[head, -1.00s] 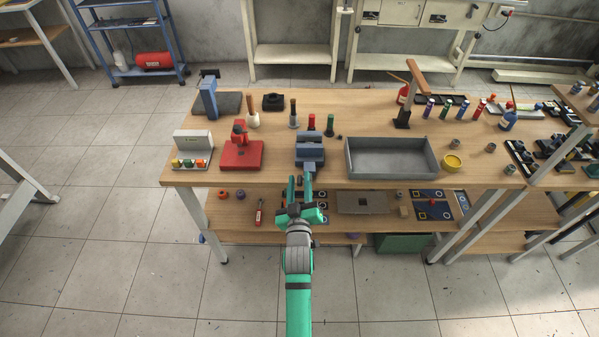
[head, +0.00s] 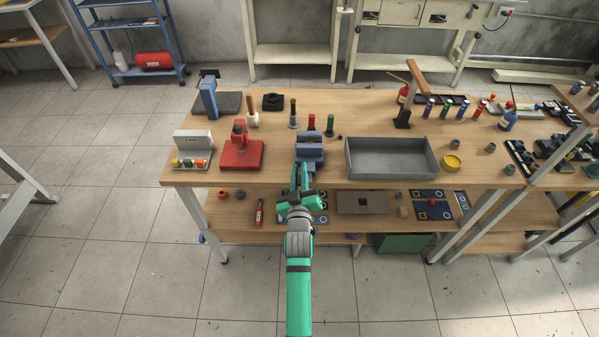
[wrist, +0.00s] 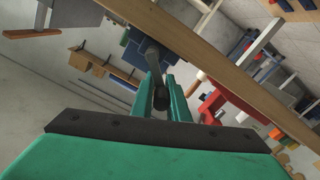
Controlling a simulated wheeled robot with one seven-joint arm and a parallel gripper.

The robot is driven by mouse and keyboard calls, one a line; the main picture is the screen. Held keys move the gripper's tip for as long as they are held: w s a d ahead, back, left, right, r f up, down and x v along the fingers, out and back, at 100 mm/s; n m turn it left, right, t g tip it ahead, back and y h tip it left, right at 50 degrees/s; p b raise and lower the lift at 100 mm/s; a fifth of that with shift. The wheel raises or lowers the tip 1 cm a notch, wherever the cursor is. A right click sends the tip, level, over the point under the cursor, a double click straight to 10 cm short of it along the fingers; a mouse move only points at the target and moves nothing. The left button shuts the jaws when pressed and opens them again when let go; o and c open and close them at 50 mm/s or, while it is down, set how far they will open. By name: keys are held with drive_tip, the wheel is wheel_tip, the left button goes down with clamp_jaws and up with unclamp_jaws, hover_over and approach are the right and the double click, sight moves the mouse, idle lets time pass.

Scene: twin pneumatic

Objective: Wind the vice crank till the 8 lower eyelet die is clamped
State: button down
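The blue vice (head: 310,150) stands at the front edge of the workbench, and its blue body also shows in the wrist view (wrist: 137,50). My gripper (head: 301,177) is in front of the vice at the bench edge. In the wrist view its two green fingers lie close on either side of the dark end of the vice crank (wrist: 160,98), with no clear gap, so it looks shut on the crank. The crank's grey arm runs from there up to the vice. The 8 lower eyelet die cannot be made out; the vice jaws are too small to read.
A red press (head: 241,153) stands left of the vice and a grey tray (head: 391,174) to its right. Red and green handled tools (head: 329,122) stand close behind the vice. A lower shelf (head: 345,226) with parts lies below the bench top.

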drive_tip(key=shift+m, duration=0.3)
drive_tip(key=m, duration=0.1)
drive_tip(key=d+m, duration=0.1)
drive_tip(key=m, duration=0.1)
drive_tip(key=shift+d+r+m, duration=0.15)
drive_tip(key=shift+r+m, duration=0.15)
drive_tip(key=shift+r, duration=0.05)
drive_tip(key=shift+d+r+m, duration=0.1)
drive_tip(key=shift+d+m, duration=0.3)
drive_tip(key=shift+m, duration=0.65)
drive_tip(key=shift+d+r+m, duration=0.1)
drive_tip(key=shift+d+m, duration=0.25)
drive_tip(key=shift+m, duration=0.7)
drive_tip(key=c, duration=1.8)
unclamp_jaws()
drive_tip(key=shift+o, duration=0.3)
drive_tip(key=shift+s+d, duration=0.1)
